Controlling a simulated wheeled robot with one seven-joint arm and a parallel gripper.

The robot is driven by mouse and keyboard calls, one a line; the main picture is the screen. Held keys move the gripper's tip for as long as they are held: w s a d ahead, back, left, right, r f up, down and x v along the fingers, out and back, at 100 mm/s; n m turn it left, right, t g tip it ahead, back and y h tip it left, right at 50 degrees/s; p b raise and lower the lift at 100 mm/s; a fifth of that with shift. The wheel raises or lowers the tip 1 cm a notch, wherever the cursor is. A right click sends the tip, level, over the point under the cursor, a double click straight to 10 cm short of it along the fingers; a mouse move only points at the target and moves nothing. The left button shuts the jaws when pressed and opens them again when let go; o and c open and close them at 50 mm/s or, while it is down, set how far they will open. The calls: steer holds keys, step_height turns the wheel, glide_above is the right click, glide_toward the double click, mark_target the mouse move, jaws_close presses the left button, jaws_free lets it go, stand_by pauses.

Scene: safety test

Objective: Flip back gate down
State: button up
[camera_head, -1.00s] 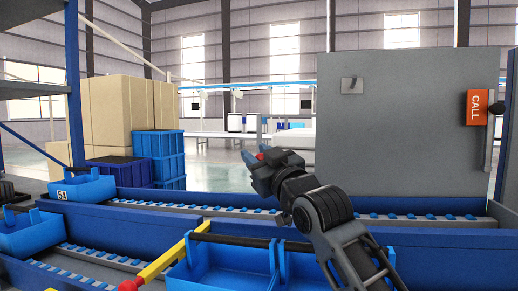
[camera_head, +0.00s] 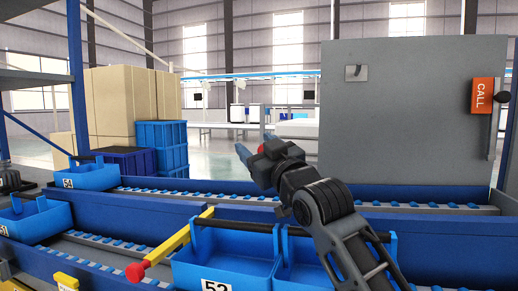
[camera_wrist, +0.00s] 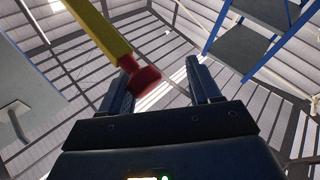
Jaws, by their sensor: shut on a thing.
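The back gate's lever is a yellow bar (camera_wrist: 98,28) with a red knob (camera_wrist: 145,80), seen close in the wrist view. In the wrist view the knob sits between the two fingers (camera_wrist: 162,88), nearer the left one. A second yellow lever (camera_head: 175,243) with a red knob slants over the front conveyor.
Blue bins (camera_head: 222,262) stand in front under my arm, and more bins (camera_head: 38,220) sit at left. A grey cabinet (camera_head: 410,115) with an orange CALL box (camera_head: 482,96) stands behind at right. Cartons (camera_head: 118,105) and blue crates (camera_head: 162,148) stand at back left.

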steer(key=shift+r, duration=0.1)
stand_by(0.3)
steer(key=r, duration=0.4)
steer(key=shift+d+r, duration=0.2)
steer(key=shift+r, duration=0.05)
steer(key=s+d+r, duration=0.3)
steer(key=d+r, duration=0.3)
steer(key=d, duration=0.4)
steer(key=shift+s+d+r, duration=0.15)
steer(key=shift+s+d, duration=0.15)
steer(key=shift+d, duration=0.05)
